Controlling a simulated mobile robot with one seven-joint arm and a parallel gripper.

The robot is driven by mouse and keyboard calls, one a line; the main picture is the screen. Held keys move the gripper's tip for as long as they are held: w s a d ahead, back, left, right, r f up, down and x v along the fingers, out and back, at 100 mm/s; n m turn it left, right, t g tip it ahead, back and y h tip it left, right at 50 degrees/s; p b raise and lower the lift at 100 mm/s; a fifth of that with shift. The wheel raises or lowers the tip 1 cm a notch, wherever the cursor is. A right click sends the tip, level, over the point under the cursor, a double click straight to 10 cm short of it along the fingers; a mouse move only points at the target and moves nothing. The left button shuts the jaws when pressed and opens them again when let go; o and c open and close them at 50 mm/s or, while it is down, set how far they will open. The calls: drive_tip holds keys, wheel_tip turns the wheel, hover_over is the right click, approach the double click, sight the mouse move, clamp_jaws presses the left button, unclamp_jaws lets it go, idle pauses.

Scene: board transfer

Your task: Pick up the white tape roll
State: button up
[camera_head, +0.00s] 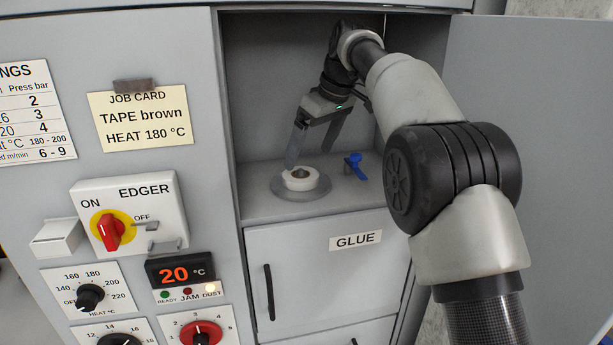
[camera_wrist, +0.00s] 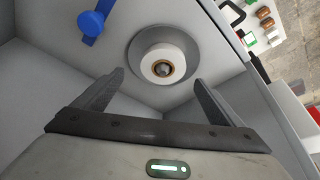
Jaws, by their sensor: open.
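The white tape roll (camera_head: 300,178) sits on a round grey disc (camera_head: 281,186) on the floor of the open cabinet compartment. In the wrist view the white roll (camera_wrist: 163,64) shows its brown-edged core around a grey hub, on the disc (camera_wrist: 194,43). My gripper (camera_head: 312,165) reaches into the compartment, tilted downward, with one finger close by the roll in the head view. In the wrist view my gripper (camera_wrist: 157,78) is open and empty, and the roll lies between and just beyond the fingertips. Whether a finger touches the roll cannot be told.
Compartment walls enclose the gripper; the open door (camera_head: 540,130) is at right. A job card (camera_head: 140,120) reads TAPE brown.

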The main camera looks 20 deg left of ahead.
sight(303, 171)
drive_tip(key=shift+s+a+f, duration=0.1)
drive_tip(key=shift+a+f, duration=0.1)
drive_tip(key=shift+f, duration=0.3)
drive_tip(key=x, duration=0.4)
drive_tip(key=shift+s+f+b, duration=0.2)
drive_tip(key=shift+f+b, duration=0.1)
drive_tip(key=shift+w+a+f, duration=0.1)
drive_tip(key=shift+w+f, duration=0.05)
drive_tip(key=shift+f, duration=0.15)
drive_tip(key=shift+c, duration=0.5)
drive_tip(key=c, duration=1.1)
